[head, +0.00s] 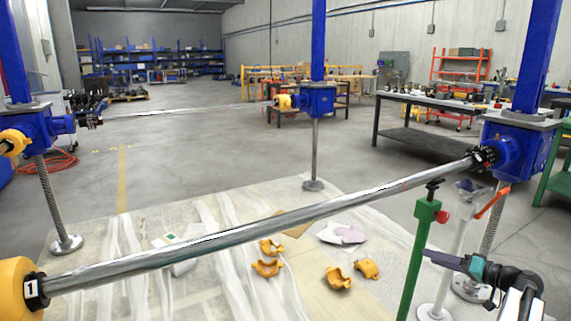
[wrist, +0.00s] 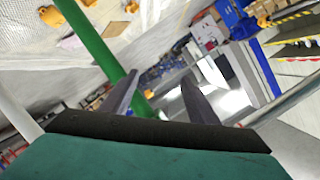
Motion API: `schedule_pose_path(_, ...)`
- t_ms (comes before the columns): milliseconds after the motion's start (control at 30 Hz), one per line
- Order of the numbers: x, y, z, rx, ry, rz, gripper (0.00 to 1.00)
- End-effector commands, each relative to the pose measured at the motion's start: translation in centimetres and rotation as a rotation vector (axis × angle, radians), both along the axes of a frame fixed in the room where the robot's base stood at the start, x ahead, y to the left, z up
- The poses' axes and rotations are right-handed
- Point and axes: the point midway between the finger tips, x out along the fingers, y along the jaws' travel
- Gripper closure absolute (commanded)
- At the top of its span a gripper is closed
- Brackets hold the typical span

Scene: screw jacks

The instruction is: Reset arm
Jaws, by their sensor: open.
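My gripper (head: 440,260) is at the lower right of the head view, pointing left, with its dark fingertips beside a green stand (head: 412,262). In the wrist view my gripper (wrist: 158,82) shows two dark fingers spread apart, with nothing held between them. The green post (wrist: 92,42) runs diagonally behind the left finger and shows low between the fingers. I cannot tell whether it touches them.
A long steel shaft (head: 250,232) crosses the foreground from a yellow coupling (head: 18,290) to a blue screw jack (head: 515,150). Several yellow coupling halves (head: 338,278) lie on the plastic-covered floor. A pale stand (head: 452,245) is close to my arm. A workbench (head: 435,103) stands behind.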

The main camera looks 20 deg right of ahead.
Motion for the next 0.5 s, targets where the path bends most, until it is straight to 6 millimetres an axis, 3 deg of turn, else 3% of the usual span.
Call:
schedule_pose_path(33,0.9,2.0,-0.7,0.018,0.042,0.021,0.46)
schedule_pose_path(200,3.2,8.0,-5.1,0.064,0.192,0.08,0.46)
schedule_pose_path(500,4.4,18.8,-12.0,0.101,0.46,0.18,0.46)
